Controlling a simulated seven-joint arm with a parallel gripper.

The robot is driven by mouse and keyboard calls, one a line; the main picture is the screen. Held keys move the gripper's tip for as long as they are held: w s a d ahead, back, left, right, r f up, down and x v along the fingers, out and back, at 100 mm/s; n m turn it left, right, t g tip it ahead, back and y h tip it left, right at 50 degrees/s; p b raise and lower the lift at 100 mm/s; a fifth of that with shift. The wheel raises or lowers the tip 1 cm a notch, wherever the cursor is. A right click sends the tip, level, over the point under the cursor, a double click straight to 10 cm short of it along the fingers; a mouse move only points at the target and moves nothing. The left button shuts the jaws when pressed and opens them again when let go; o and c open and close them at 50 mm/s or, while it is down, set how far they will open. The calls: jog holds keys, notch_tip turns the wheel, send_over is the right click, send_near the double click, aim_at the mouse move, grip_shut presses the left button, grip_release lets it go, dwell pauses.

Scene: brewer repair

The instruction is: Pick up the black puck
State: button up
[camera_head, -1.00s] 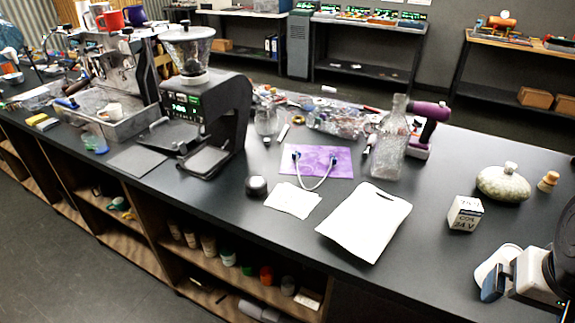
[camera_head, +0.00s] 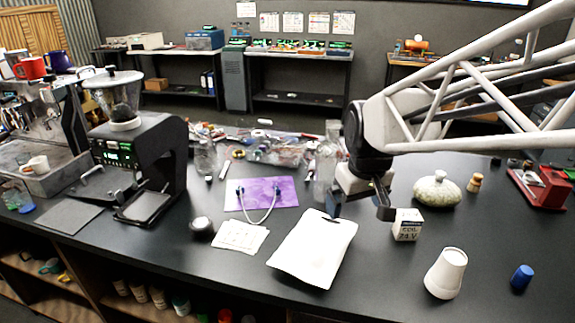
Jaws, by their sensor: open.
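A small, dark, round object with a pale top (camera_head: 201,227) stands on the black counter, left of a stack of white sheets. It looks like the black puck, though its pale top leaves this uncertain. My gripper (camera_head: 360,208) is open and empty, with its fingers apart. It hangs over the counter well to the right of the puck, near the top of a white pouch and beside a small white box. Nothing hides the puck.
Between my gripper and the puck lie the white pouch (camera_head: 312,252) and white sheets (camera_head: 240,237). A clear bottle (camera_head: 326,165) stands close to my gripper. The box (camera_head: 406,226), a white cup (camera_head: 446,274) and a grinder (camera_head: 140,150) also stand on the counter.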

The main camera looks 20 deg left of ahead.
jog(key=w+a+f+n, duration=0.1)
jog(key=w+a, duration=0.1)
jog(key=a, duration=0.4)
jog(key=w+a+f+n, duration=0.1)
jog(key=w+a+n, duration=0.15)
jog(key=a, duration=0.35)
jog(key=n+g, duration=0.2)
jog(key=n, duration=0.4)
send_over(201, 223)
jog(key=shift+m, duration=0.25)
jog(key=f, duration=1.1)
jog(key=shift+s+d, duration=0.15)
jog(key=shift+d, duration=0.15)
jog(key=shift+a+f, duration=0.1)
jog(key=shift+f, duration=1.15)
jog(key=shift+a+f, duration=0.15)
jog(key=shift+f, duration=1.15)
jog(key=shift+a+f, duration=0.15)
jog(key=shift+f, duration=1.1)
